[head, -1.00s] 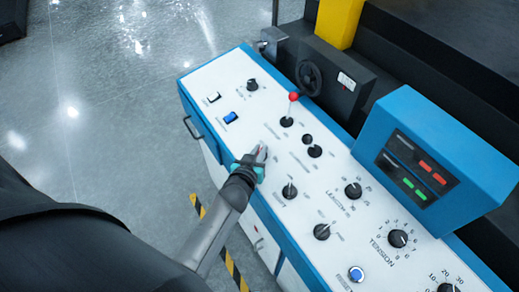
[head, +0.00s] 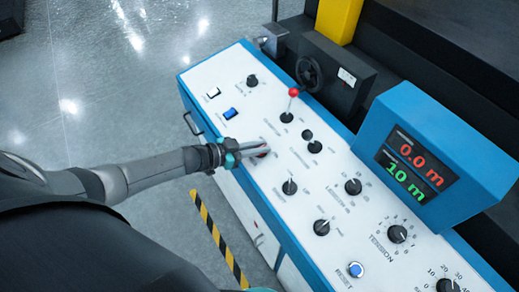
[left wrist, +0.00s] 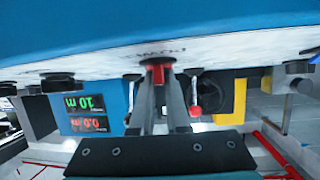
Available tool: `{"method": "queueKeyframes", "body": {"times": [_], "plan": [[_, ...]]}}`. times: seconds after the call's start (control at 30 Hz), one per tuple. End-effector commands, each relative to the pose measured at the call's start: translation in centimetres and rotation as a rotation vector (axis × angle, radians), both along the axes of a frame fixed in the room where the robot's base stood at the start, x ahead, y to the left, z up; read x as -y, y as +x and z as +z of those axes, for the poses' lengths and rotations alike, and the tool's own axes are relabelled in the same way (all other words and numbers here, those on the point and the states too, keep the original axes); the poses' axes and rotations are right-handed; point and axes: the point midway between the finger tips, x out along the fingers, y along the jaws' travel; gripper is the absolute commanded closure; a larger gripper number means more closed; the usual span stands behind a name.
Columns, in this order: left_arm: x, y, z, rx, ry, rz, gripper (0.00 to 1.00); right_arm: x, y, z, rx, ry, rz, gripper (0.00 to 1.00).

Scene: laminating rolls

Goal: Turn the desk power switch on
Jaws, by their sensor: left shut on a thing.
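The desk's white control panel has a red rotary switch (head: 263,153) near its front edge. In the head view my left gripper (head: 258,149) reaches in from the left and largely hides the switch. The left wrist view shows the red switch (left wrist: 158,74) between my two fingers (left wrist: 161,92), which are shut on it. The display box (head: 412,170) is lit, with 0.0 m in red and 10 m in green. It also shows upside down in the left wrist view (left wrist: 87,113). My right gripper is not in view.
A red-tipped lever (head: 291,96), a blue rocker (head: 230,113), a white rocker (head: 213,93) and several black knobs stand on the panel around my left gripper. A black handwheel (head: 309,74) is behind. Open floor lies to the left.

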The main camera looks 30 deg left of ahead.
Motion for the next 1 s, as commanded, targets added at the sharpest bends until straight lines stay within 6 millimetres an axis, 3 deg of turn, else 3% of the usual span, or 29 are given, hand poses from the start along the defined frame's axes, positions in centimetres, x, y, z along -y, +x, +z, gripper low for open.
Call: {"method": "queueKeyframes", "body": {"times": [0.6,1.0], "plan": [[-0.1,0.1,-0.6,0.044,0.085,-0.511,1.00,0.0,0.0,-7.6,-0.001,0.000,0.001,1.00],[0.0,-0.1,-0.4,0.054,0.104,-0.651,1.00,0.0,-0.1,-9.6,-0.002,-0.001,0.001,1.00]]}}
